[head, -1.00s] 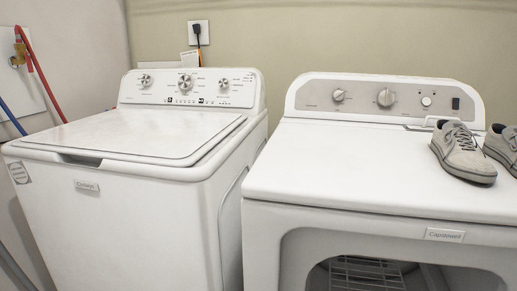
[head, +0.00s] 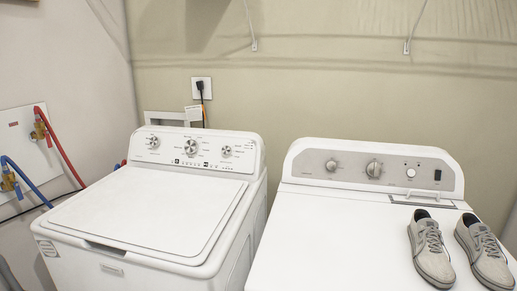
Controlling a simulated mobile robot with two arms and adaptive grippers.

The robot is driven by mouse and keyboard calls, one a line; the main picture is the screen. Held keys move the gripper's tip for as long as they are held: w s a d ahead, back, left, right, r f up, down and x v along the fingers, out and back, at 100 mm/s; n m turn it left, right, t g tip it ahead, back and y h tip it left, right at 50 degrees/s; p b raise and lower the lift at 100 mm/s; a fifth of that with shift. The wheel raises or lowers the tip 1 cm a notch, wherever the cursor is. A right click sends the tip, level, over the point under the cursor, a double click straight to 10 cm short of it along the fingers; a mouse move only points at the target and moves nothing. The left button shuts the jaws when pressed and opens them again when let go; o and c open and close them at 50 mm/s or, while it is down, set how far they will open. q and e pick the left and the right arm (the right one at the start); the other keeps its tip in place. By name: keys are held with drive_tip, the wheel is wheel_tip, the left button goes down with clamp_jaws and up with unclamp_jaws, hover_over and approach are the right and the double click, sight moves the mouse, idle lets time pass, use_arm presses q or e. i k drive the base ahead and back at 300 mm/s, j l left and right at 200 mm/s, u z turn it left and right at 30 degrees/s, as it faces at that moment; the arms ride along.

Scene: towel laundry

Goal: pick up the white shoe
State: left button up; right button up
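A pair of light grey-white shoes sits on top of the right-hand machine, toward its right side. The left shoe (head: 431,249) and the right shoe (head: 484,251) stand upright side by side with a small gap, toes toward me. They have laces and dark openings at the back. Neither of my grippers shows in the head view.
The shoes rest on the white top of the dryer (head: 330,240), which is clear to their left. A white washer (head: 140,215) with a closed lid stands to the left, with a narrow gap between. Red (head: 60,145) and blue (head: 25,180) hoses hang at the left wall. Shelf brackets (head: 408,37) are above.

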sight(487, 263)
drive_tip(key=z, duration=1.45)
